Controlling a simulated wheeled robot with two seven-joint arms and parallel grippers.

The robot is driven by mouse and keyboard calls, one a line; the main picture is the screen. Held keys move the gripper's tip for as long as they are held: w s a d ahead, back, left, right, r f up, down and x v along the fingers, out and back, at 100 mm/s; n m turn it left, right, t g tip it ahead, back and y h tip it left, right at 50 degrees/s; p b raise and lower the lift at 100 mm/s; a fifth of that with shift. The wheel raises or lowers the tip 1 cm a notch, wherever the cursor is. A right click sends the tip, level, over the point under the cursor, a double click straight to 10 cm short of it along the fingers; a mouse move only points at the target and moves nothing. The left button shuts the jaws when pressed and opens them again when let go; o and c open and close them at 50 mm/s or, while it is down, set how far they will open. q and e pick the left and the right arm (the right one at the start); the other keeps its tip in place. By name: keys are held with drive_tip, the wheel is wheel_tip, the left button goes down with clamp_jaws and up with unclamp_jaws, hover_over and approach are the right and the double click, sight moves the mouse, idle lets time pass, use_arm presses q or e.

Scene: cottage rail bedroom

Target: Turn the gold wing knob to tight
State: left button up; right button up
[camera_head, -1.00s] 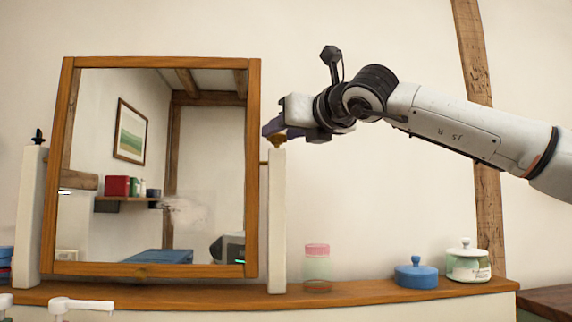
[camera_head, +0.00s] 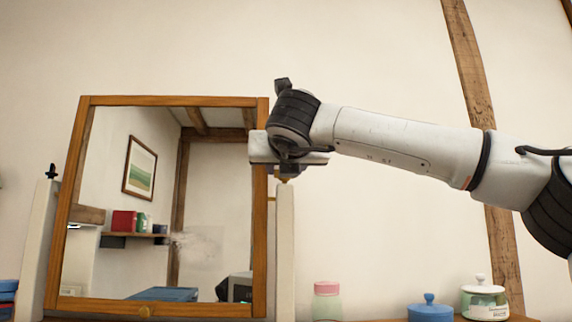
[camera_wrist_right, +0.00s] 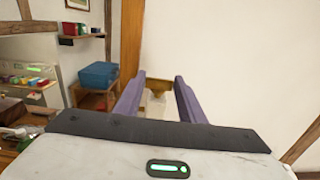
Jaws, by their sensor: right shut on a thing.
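The gold wing knob (camera_head: 284,178) sits on top of the white right-hand post (camera_head: 285,240) of the mirror stand, mostly hidden under my right gripper. My right gripper (camera_head: 278,168) is at the post top, coming in from the right. In the right wrist view, its two purple fingers (camera_wrist_right: 158,88) are on either side of the gold knob (camera_wrist_right: 156,84), shut on it. The exact turn of the wings cannot be told. My left gripper is not in view.
The wood-framed mirror (camera_head: 165,215) stands just left of the gripper. A dark knob (camera_head: 52,171) tops the left post (camera_head: 40,240). A pink-lidded jar (camera_head: 326,302), blue pot (camera_head: 430,308) and white-lidded pot (camera_head: 484,300) stand at lower right. The wall above is clear.

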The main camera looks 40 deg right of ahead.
drive_tip(key=shift+f, duration=0.15)
drive_tip(key=o, duration=1)
drive_tip(key=shift+s+d, duration=0.1)
drive_tip(key=shift+o, duration=0.2)
drive_tip(key=shift+a, duration=0.2)
